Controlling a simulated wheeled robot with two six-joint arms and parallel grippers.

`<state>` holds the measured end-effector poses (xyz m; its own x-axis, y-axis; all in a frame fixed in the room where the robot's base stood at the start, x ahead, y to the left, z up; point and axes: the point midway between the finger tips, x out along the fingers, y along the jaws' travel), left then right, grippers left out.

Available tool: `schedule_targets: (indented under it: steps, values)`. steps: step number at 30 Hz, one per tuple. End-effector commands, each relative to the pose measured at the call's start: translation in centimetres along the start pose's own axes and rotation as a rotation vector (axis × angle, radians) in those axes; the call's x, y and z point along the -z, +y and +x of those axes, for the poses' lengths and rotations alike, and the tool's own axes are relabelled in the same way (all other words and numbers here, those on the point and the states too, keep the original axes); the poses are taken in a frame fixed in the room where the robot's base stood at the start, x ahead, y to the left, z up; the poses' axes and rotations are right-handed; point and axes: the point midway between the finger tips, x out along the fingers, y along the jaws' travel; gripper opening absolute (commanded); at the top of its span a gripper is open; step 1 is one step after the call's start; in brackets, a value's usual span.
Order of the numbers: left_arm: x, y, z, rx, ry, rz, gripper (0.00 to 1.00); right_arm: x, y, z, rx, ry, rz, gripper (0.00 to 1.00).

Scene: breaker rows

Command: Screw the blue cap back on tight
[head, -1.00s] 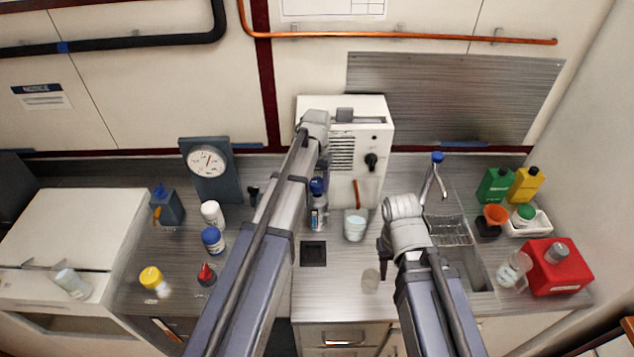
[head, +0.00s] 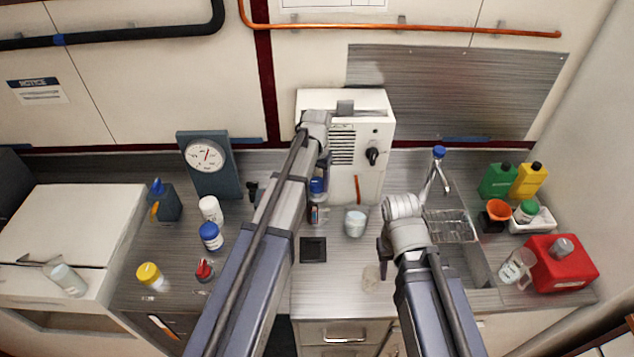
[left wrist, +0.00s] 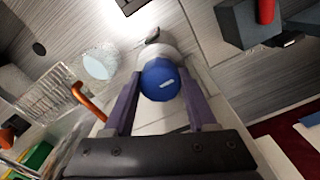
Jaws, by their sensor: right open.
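A small bottle (head: 318,213) with a blue cap (head: 317,186) stands upright in front of the white machine. In the left wrist view the blue cap (left wrist: 160,80), with a pale mark on its top, lies between the purple fingers of my left gripper (left wrist: 160,88). The fingers flank it closely on both sides and look shut on it. In the head view my left gripper (head: 321,168) comes over the bottle and is partly hidden by its arm. My right gripper (head: 383,255) is open and empty over the counter, mostly hidden by its own wrist.
A glass beaker (head: 356,222) and an orange lever (head: 357,189) are right of the bottle. A black square pad (head: 313,250) lies in front. A sink (head: 465,262) is at the right.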

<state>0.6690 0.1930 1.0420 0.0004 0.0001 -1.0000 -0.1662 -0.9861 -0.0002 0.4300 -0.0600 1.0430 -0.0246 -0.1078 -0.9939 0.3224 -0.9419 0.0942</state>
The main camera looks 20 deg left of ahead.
Motion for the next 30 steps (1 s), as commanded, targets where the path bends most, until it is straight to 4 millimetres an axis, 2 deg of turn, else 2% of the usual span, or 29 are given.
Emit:
schedule_targets:
  steps: [1,9,20,26,30]
  values:
    - [0.0,0.0,0.0,0.0,0.0,0.0,0.63,0.0,0.0,0.0,0.0,0.0,0.0,0.41]
    - [0.0,0.0,0.0,0.0,0.0,0.0,0.92,0.0,0.0,0.0,0.0,0.0,0.0,0.41]
    - [0.0,0.0,-0.3,0.0,0.0,0.0,0.92,0.0,0.0,-0.3,-0.001,0.0,-0.006,0.41]
    - [0.0,0.0,-1.8,0.0,0.0,0.0,0.92,-0.1,0.2,-1.8,-0.001,0.0,-0.003,0.41]
    - [0.0,0.0,-3.6,0.0,0.0,0.0,0.92,-0.2,0.3,-3.6,0.0,0.0,0.001,0.41]
